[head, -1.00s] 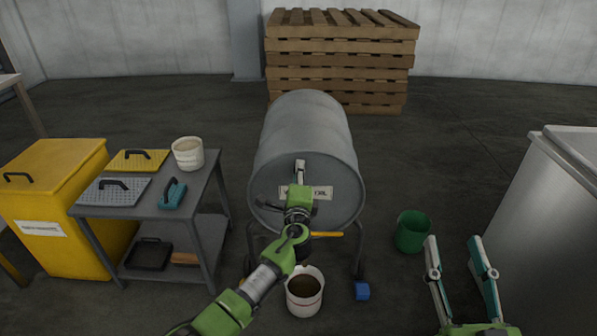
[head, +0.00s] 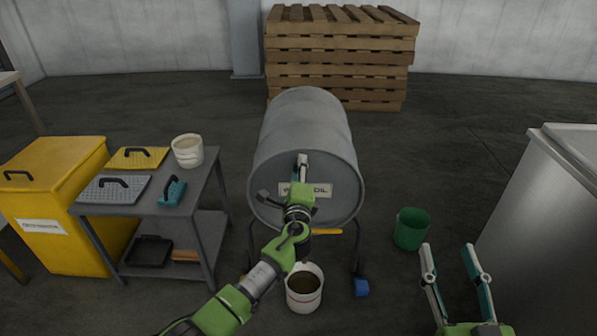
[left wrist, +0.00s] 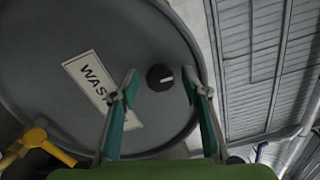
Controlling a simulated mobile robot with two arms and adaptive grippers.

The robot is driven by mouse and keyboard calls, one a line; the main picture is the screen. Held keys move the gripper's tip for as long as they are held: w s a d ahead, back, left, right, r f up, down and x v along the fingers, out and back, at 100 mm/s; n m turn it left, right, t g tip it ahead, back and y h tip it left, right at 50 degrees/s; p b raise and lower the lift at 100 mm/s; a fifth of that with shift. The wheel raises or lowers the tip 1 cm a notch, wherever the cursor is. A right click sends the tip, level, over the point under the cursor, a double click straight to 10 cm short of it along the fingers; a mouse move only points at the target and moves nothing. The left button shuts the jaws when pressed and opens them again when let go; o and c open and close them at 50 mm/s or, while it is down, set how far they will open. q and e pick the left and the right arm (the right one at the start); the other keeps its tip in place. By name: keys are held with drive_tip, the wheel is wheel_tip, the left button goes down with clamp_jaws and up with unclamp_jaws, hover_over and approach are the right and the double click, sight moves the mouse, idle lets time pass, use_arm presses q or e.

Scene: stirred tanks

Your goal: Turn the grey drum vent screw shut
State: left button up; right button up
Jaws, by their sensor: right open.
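The grey drum (head: 310,125) lies on its side on a dark stand, its labelled end facing me. In the left wrist view the vent screw, a black round knob with a white mark (left wrist: 160,77), sits on the drum's end face (left wrist: 60,35) near its rim. My left gripper (left wrist: 161,88) is open, with one finger on each side of the knob in that view; I cannot tell if they touch it. In the head view my left gripper (head: 302,165) is at the drum's end and hides the knob. My right gripper (head: 452,262) is open and empty at lower right.
A yellow tap handle (head: 327,232) sticks out low on the drum above a white bucket of dark liquid (head: 304,300). A green bucket (head: 411,229) and blue block (head: 361,287) stand right. A grey cart (head: 140,208) and yellow bin (head: 45,165) stand left.

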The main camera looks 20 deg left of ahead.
use_arm(q)
drive_tip(key=shift+s, duration=0.1)
drive_tip(key=v, duration=1.2)
